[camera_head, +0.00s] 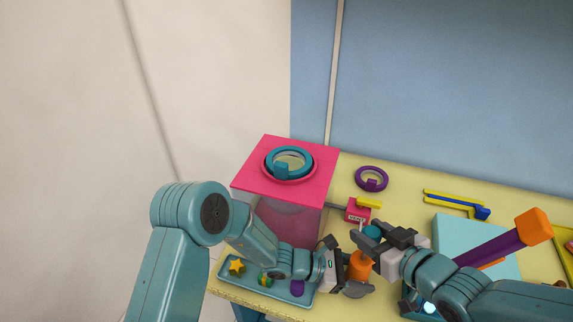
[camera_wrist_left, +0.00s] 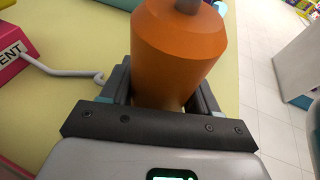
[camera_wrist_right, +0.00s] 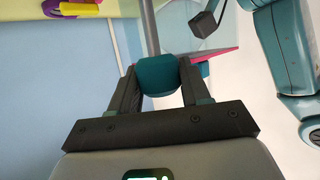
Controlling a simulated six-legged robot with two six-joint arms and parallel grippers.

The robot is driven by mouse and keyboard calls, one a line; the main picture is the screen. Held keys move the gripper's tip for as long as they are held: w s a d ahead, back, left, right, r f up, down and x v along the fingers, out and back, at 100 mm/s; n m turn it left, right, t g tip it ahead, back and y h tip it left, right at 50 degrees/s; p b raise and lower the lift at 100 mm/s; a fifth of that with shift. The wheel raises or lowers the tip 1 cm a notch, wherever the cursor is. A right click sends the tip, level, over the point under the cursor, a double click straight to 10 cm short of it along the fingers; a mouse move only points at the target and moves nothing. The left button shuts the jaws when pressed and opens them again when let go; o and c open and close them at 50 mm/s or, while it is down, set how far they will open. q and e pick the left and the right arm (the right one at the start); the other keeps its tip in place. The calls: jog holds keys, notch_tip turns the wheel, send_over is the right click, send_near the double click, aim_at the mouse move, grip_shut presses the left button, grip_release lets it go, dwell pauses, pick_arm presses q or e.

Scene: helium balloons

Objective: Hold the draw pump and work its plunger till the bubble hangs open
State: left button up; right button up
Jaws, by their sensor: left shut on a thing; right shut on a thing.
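The draw pump has an orange body (camera_head: 360,266), also large in the left wrist view (camera_wrist_left: 178,50), with a grey rod (camera_wrist_left: 187,6). My left gripper (camera_head: 354,276) is shut around the orange body. The pump's teal plunger knob (camera_head: 372,233) is between the fingers of my right gripper (camera_head: 374,236); the knob (camera_wrist_right: 157,75) and rod (camera_wrist_right: 150,28) also show in the right wrist view. A clear-sided box (camera_head: 285,224) with a pink lid (camera_head: 244,182) stands behind my left arm. A teal ring (camera_head: 290,162) sits in its top opening. I cannot make out the bubble inside.
A pink vent block (camera_head: 358,212) with a yellow lever is close behind the grippers; a pale hose (camera_wrist_left: 72,70) leaves it. A purple ring (camera_head: 372,179), yellow-and-blue tool (camera_head: 456,203), pale blue block (camera_head: 460,232) and purple-orange stick (camera_head: 490,248) lie right. A tray (camera_head: 226,270) holds small weights.

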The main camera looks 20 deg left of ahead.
aim_at(363, 259)
jog(key=shift+f, duration=2.8)
pick_arm(q)
jog(key=shift+s, duration=0.1)
pick_arm(e)
jog(key=shift+r, duration=1.7)
notch_tip(363, 259, down, 3)
jog(key=shift+f, duration=0.15)
jog(key=o, duration=1.1)
